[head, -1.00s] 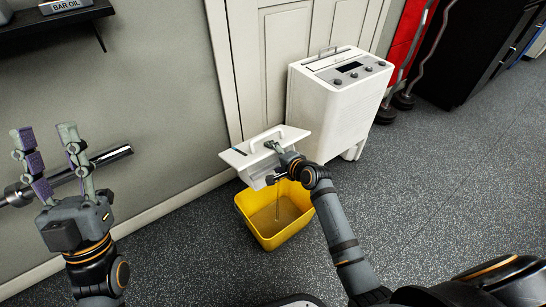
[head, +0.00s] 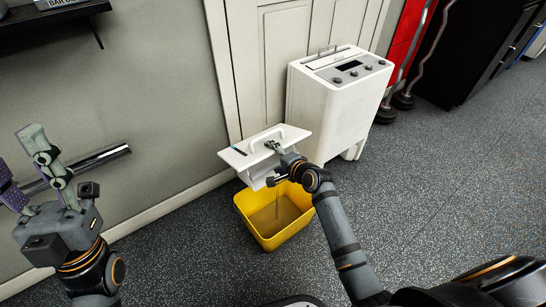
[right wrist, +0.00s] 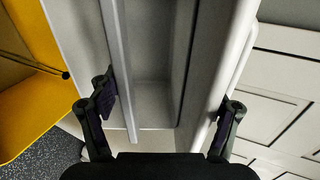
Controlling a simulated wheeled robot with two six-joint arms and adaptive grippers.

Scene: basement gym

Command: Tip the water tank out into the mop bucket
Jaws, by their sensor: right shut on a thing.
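The white water tank (head: 243,158) is tilted in the air above the yellow mop bucket (head: 268,240) on the floor. My right gripper (head: 271,163) is shut on the tank's wall. The bucket (right wrist: 30,95) is at the left of that view. My left gripper (head: 17,155) is open and empty at the far left.
A white dehumidifier-like appliance (head: 335,110) stands right of the bucket, against a white door (head: 283,60). A metal bar (head: 105,157) lies behind my left gripper, near the wall. A dark shelf (head: 50,18) is at the upper left. The speckled floor (head: 440,190) at right is clear.

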